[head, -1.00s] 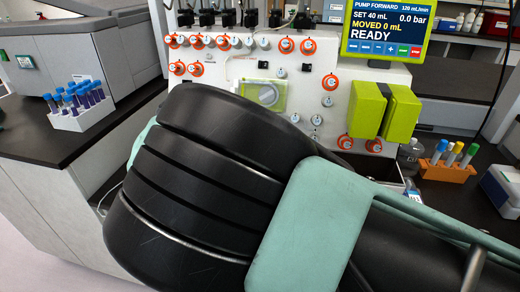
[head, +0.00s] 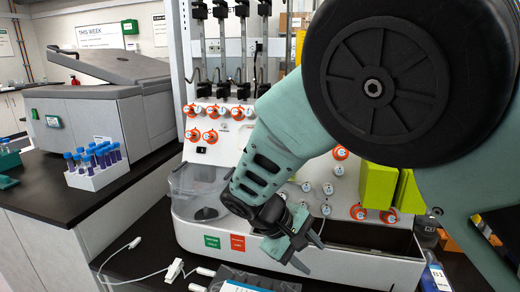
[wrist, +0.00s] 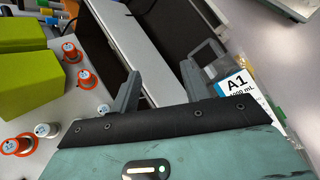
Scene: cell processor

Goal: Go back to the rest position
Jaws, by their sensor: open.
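My gripper (head: 307,246) is open and empty in the head view, in front of the cell processor (head: 300,262) and above its lower front edge. My green and black arm covers much of the right side of that view. In the wrist view my gripper's two fingers (wrist: 158,88) stand apart with nothing between them. Beyond them is the processor's long tray (wrist: 120,40). A bag labelled A1 (wrist: 238,85) lies to the right of the fingers.
A white rack of blue-capped tubes (head: 96,178) stands on the dark bench at left, before a grey centrifuge (head: 95,110). Yellow-green blocks (head: 377,185) and orange-ringed valves (head: 359,212) stick out from the processor. A cable with white clips (head: 173,268) lies at the front.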

